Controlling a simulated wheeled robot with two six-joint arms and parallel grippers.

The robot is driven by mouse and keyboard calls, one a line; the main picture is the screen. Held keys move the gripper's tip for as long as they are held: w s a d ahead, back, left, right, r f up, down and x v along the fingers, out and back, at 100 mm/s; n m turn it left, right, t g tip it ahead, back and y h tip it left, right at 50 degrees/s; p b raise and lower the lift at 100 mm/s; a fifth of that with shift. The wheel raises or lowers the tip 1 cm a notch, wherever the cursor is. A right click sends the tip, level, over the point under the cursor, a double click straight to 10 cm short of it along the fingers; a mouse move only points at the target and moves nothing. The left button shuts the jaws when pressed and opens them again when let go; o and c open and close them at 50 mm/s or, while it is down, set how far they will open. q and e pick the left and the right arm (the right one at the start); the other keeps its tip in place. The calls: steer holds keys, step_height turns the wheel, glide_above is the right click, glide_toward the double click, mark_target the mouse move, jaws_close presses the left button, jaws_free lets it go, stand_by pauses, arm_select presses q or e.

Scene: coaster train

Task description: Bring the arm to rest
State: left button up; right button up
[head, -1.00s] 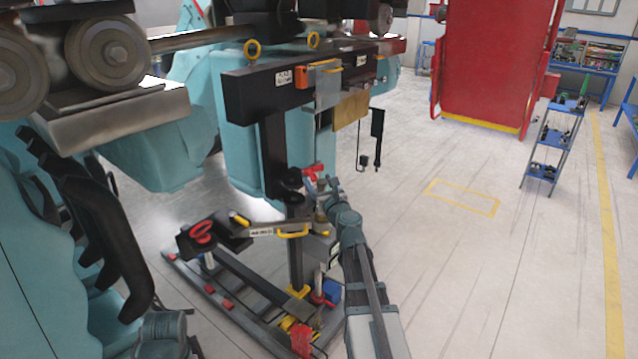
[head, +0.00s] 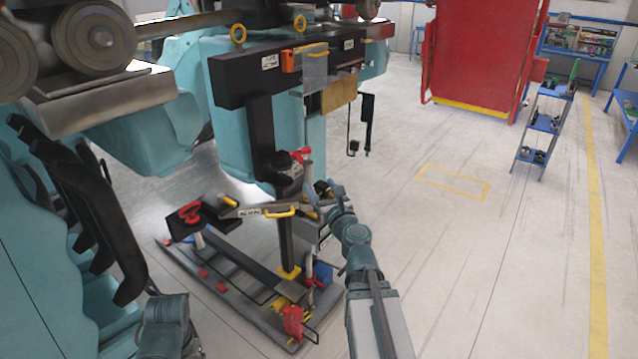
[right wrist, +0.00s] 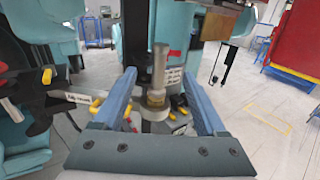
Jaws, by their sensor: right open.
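My right arm reaches in from the bottom of the head view. Its blue-grey right gripper (head: 322,190) is beside the black upright of a fixture stand (head: 285,245). In the right wrist view the two blue fingers are spread apart. A metal post with a brass collar (right wrist: 156,97) shows between them in the picture; I cannot tell whether it stands between the fingers or beyond them. Nothing is visibly gripped. A pale bar with a yellow handle (head: 280,212) lies left of the gripper.
A black overhead beam (head: 240,75) with yellow rings is above the stand. Large teal machinery (head: 160,145) fills the left. A red panel (head: 480,60) and a blue shelf cart (head: 543,123) stand behind. The floor right of my arm is clear.

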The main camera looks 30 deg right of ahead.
steer(key=shift+w, duration=0.1)
steer(key=s+a+f+n+g+y, duration=0.1)
steer(key=a+f+n+g+y, duration=0.35)
steer(key=a+n, duration=0.8)
steer(key=s+a+f+n+g+y, duration=0.1)
steer(key=a+f+n+g+y, duration=0.2)
steer(key=a+f+n+y, duration=0.85)
steer(key=s+a+n+g+h, duration=0.5)
steer(key=s+a+h, duration=0.2)
steer(key=a, duration=0.3)
steer(key=s+f+n+g+h, duration=0.2)
steer(key=s+f+n+h, duration=0.1)
steer(key=s+n, duration=0.3)
steer(key=s+d+f+n+g+h, duration=0.1)
steer(key=s+f+n+g+h, duration=0.2)
steer(key=s+n, duration=0.3)
steer(key=shift+s+n+g+h, duration=0.15)
steer(key=shift+n+g+h, duration=0.2)
steer(key=shift+h, duration=0.45)
steer(key=shift+d, duration=0.1)
steer(key=shift+c, duration=0.3)
